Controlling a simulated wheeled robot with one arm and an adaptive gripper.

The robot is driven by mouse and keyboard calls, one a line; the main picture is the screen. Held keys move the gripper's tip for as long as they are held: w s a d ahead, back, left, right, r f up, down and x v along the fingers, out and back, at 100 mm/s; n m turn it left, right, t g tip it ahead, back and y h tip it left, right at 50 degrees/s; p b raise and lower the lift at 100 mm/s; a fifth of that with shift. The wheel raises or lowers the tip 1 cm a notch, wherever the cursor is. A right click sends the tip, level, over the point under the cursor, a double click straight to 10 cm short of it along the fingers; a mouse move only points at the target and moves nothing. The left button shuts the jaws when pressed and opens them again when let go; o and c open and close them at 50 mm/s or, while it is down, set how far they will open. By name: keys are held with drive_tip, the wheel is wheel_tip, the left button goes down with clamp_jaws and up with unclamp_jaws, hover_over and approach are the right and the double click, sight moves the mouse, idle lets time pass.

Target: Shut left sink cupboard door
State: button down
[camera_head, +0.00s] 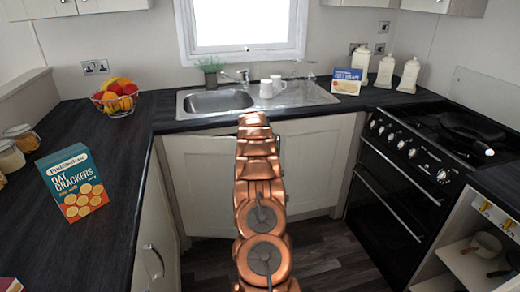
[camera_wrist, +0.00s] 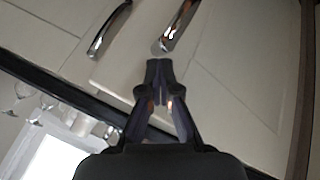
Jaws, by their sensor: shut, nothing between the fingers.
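The left sink cupboard door (camera_head: 205,185) is the pale door below the sink, left of my arm in the head view. A dark gap shows along its top edge, and it looks slightly ajar. In the wrist view, which is turned over, this door (camera_wrist: 225,100) fills the right side, with its chrome handle (camera_wrist: 178,28) near the top. My gripper (camera_wrist: 159,66) is shut and empty, its tips in front of the door near the handle's end. I cannot tell whether they touch. My arm hides the gripper in the head view.
The right sink door (camera_head: 308,160) shows right of my arm; its handle (camera_wrist: 110,28) appears in the wrist view. The dark worktop (camera_head: 110,150) overhangs the cupboards. A black oven (camera_head: 385,220) stands at right. A cabinet handle (camera_head: 152,258) projects at lower left. Some floor (camera_head: 325,250) is clear.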

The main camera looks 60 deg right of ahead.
drive_tip(key=d, duration=0.1)
drive_tip(key=w+d+p, duration=0.1)
drive_tip(key=d, duration=0.1)
drive_tip(key=shift+w+d+p, duration=0.15)
drive_tip(key=shift+w+p, duration=0.15)
drive_tip(key=shift+w, duration=0.05)
idle(0.7)
idle(0.8)
